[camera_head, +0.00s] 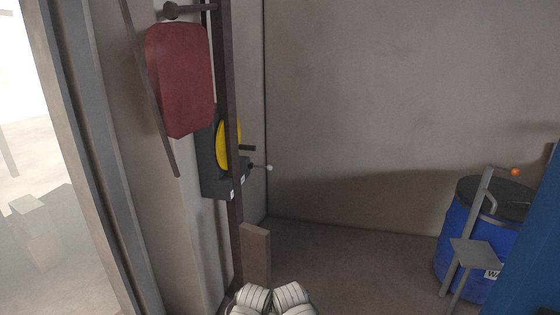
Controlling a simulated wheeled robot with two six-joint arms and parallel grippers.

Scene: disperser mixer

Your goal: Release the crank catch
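A yellow disc (222,143) sits in a dark housing (209,165) on the wall side, partly hidden by a dark upright post (233,200). A short dark handle (247,148) sticks out to the right of the disc. Below it a thin lever with a pale round knob (269,168) points right. I cannot tell which part is the crank catch or how it is set.
A dark red panel (181,80) hangs above left of the housing. A brown block (255,255) stands at the post's foot. A blue drum (461,232) with a grey stand (474,252) is at right. The floor between is clear. A bright opening is at left.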

